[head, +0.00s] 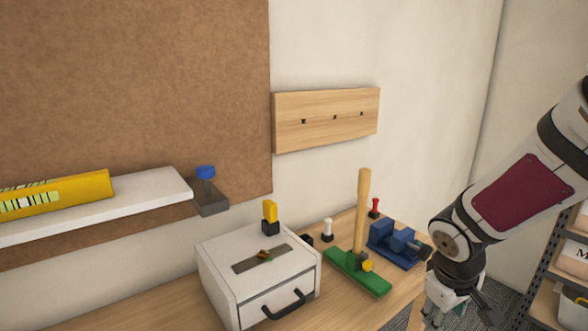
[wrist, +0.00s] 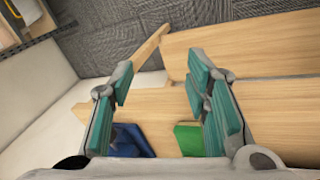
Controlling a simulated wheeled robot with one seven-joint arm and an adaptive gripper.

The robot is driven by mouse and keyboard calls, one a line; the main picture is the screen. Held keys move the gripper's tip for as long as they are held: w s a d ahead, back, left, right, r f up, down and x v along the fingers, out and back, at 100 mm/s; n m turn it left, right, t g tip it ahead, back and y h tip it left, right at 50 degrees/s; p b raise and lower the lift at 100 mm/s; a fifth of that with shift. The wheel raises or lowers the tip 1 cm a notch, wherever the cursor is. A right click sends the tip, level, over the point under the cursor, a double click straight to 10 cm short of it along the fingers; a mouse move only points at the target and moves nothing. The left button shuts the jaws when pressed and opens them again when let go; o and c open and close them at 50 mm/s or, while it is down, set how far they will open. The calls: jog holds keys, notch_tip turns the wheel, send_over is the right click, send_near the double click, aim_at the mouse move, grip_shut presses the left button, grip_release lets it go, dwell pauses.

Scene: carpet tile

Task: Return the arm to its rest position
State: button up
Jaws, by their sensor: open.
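My arm comes in from the right edge of the head view. My gripper (head: 437,314) hangs at its end, pointing down beside the right end of the wooden table, partly cut off by the bottom edge. In the wrist view my gripper (wrist: 160,95) shows two teal-padded fingers held well apart, with nothing between them but the view of the tabletop and the carpet beyond.
On the table (head: 130,312) stand a white drawer box (head: 222,285), a green base (head: 357,272) with a wooden post and a blue vise-like block (head: 392,240). A white shelf (head: 120,208) holds a yellow box (head: 80,188). A rack (head: 545,290) stands at right.

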jog(key=s+a+r+m+y+b, duration=0.1)
jog(key=s+a+b, duration=0.2)
jog(key=s, duration=0.4)
jog(key=s+a+r+m+g+y+b, duration=0.1)
jog(key=s+a+m+b, duration=0.15)
jog(key=s, duration=0.55)
jog(key=s+a+r+m+y+b, duration=0.1)
jog(key=s+a+b, duration=0.25)
jog(key=s, duration=0.35)
notch_tip(320, 180, up, 19)
jog(key=t+p, duration=0.2)
jog(key=p, duration=1.4)
jog(key=shift+w+a+f+n+t+p, duration=0.15)
jog(key=shift+w+a+n+t+p, duration=0.1)
jog(key=shift+n+t+p, duration=0.15)
dwell(0.7)
